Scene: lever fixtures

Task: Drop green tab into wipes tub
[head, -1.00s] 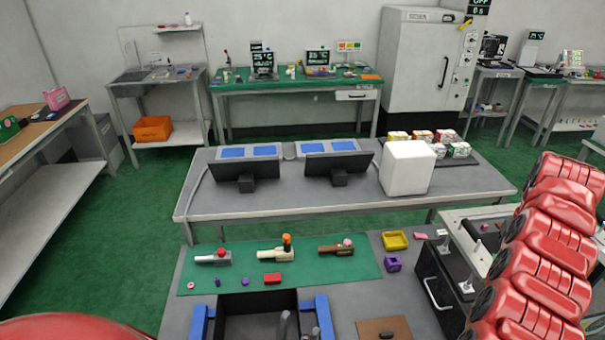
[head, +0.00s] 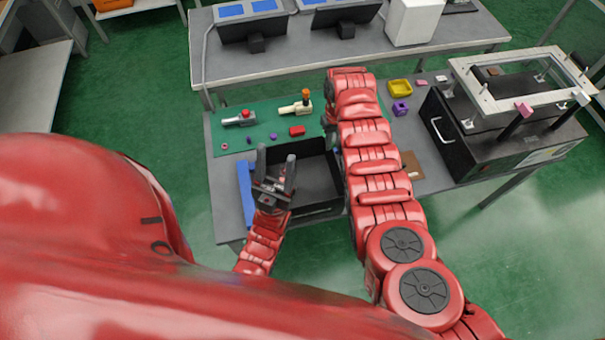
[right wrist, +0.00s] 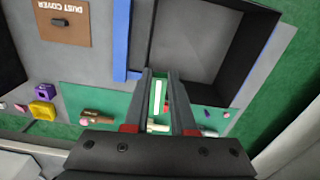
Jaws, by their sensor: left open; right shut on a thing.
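In the right wrist view my right gripper (right wrist: 159,74) is shut on a narrow green-and-white piece (right wrist: 158,97), which looks like the green tab; the green mat behind blurs its outline. In the head view my right arm hides that gripper and the piece. My left gripper (head: 276,158) is open and empty over the left part of a black open-topped bin (head: 318,212). No label shows which container is the wipes tub. A small yellow open box (head: 400,88) and a purple one (head: 400,107) stand at the bench's back right.
The green mat (head: 260,150) holds a grey lever fixture (head: 240,119), a beige one with an orange knob (head: 297,106), a red block (head: 297,131) and small purple pieces. A blue bracket (head: 245,190) flanks the bin. A black machine with a pale frame (head: 520,120) stands right.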

